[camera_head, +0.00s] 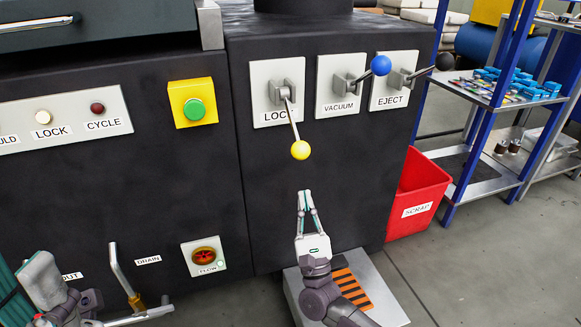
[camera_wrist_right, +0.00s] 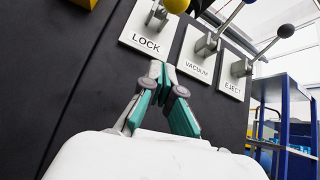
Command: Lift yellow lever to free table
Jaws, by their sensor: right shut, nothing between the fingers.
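The yellow lever is a metal rod on the LOCK plate (camera_head: 262,112), angled down, with a yellow ball knob (camera_head: 300,150) at its end. In the right wrist view the yellow knob (camera_wrist_right: 177,4) is cut off by the top edge, above the fingertips. My right gripper (camera_head: 304,193) points up just below the knob, apart from it in the head view. Its fingertips (camera_wrist_right: 158,68) are together and empty. Part of my left gripper (camera_head: 42,280) shows at the lower left; its fingertips are not clear.
A blue-knobbed VACUUM lever (camera_head: 381,66) and an EJECT lever (camera_head: 412,75) stand right of the LOCK lever. A green button (camera_head: 194,109) is to the left. A red SCRAP bin (camera_head: 418,190) and blue-framed shelving are to the right. A DRAIN handle (camera_head: 120,270) is near my left gripper.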

